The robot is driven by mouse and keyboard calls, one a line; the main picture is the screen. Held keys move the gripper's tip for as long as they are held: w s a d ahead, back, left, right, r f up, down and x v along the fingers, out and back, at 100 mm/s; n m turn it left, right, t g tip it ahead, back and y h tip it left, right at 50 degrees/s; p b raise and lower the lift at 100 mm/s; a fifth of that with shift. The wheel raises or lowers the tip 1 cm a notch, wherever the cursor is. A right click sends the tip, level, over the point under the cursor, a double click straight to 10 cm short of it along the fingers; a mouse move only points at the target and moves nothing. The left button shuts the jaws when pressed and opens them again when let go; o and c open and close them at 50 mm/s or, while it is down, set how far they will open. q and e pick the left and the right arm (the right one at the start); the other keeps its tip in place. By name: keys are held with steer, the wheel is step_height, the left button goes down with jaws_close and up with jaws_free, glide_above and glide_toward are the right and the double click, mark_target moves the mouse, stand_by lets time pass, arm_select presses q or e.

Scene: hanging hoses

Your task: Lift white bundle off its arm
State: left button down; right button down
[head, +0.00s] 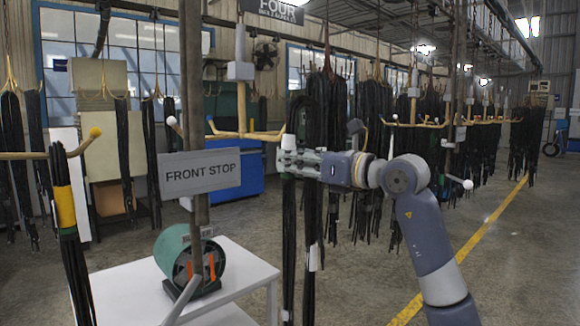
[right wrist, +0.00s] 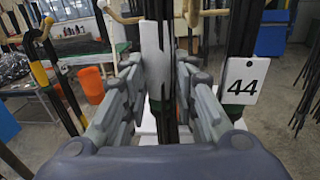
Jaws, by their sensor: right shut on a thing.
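The white bundle, long black hoses with a white band, hangs at the centre of the head view (head: 289,220). Its white band shows in the right wrist view (right wrist: 152,54). My right gripper (head: 288,160) is shut on this bundle, just below the band in the head view. In the right wrist view, the gripper's fingers (right wrist: 157,100) stand on both sides of the hoses. A tan hanger arm (head: 247,135) reaches toward the bundle's top from the left. I cannot tell whether the bundle rests on it. My left gripper is not in view.
A bundle with a yellow band (head: 65,207) hangs at left. A "FRONT STOP" sign (head: 201,172) and a white table (head: 130,290) with a green drum (head: 190,255) stand nearby. A bundle tagged 44 (right wrist: 241,82) hangs close on the gripper's right. Floor at right is open.

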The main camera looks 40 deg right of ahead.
steer(key=shift+s+d+r+b, duration=0.1)
steer(key=shift+s+b, duration=0.65)
steer(key=shift+s, duration=0.55)
steer(key=shift+s+d+r+b, duration=0.1)
steer(key=shift+s+b, duration=0.65)
steer(key=shift+s, duration=0.55)
steer(key=shift+f, duration=0.1)
